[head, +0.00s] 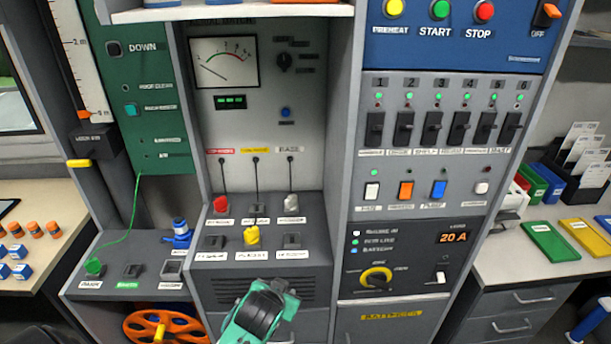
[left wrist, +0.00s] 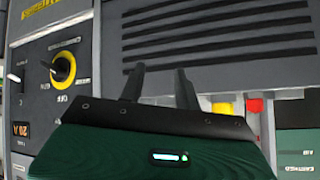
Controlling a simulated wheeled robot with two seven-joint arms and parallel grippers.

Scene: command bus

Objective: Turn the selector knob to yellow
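A small black rotary knob (head: 284,62) with short labels around it sits on the grey meter panel, right of the dial; its pointer is too small to read. A second knob, yellow-ringed with a black bar (head: 376,279), sits on the lower right panel. It also shows at the left of the left wrist view (left wrist: 64,67), where the picture is upside down. I cannot tell from the frames which is the selector. My left gripper (head: 262,308) is in front of the vents, left of the yellow-ringed knob. Its two fingers (left wrist: 160,83) are apart and empty. My right gripper is out of view.
Red, yellow and white cable plugs (head: 252,236) and sockets stand on the sloped ledge above the vents. A shelf (head: 228,11) overhangs the meter panel. An orange handwheel (head: 160,328) is low at the left. Counters flank the consoles.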

